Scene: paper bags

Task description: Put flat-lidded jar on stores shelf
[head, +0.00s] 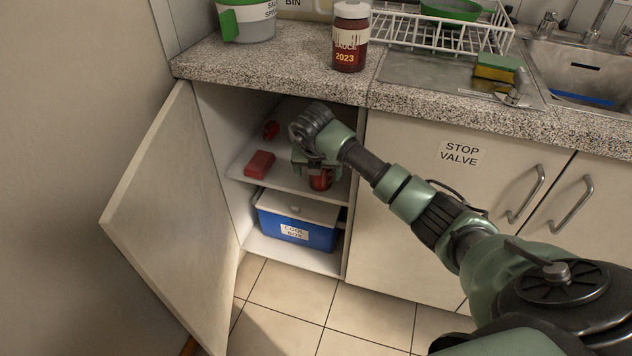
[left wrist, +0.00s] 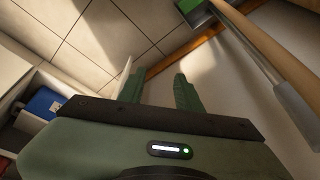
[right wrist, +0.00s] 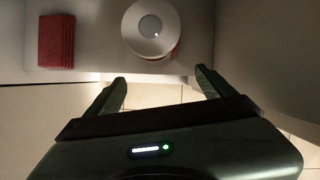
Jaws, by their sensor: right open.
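A red jar (head: 320,181) stands on the cupboard's middle shelf (head: 240,166), partly hidden by my right gripper (head: 312,170). In the right wrist view, a jar with a round white lid (right wrist: 148,45) stands near the shelf's front edge. A small grey disc marks the lid's centre. My right gripper's fingers are apart, with the jar just beyond their tips and nothing held. A second jar, of red sauce with a pale lid (head: 352,9), stands upright on the counter. My left gripper (left wrist: 158,85) is open and empty above the floor, outside the head view.
The cupboard door (head: 170,215) stands open at the left. A red block (head: 259,164) and another small red item (head: 271,130) are on the same shelf. A blue box (head: 300,232) fills much of the lower level. A dish rack (head: 440,38) is on the counter.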

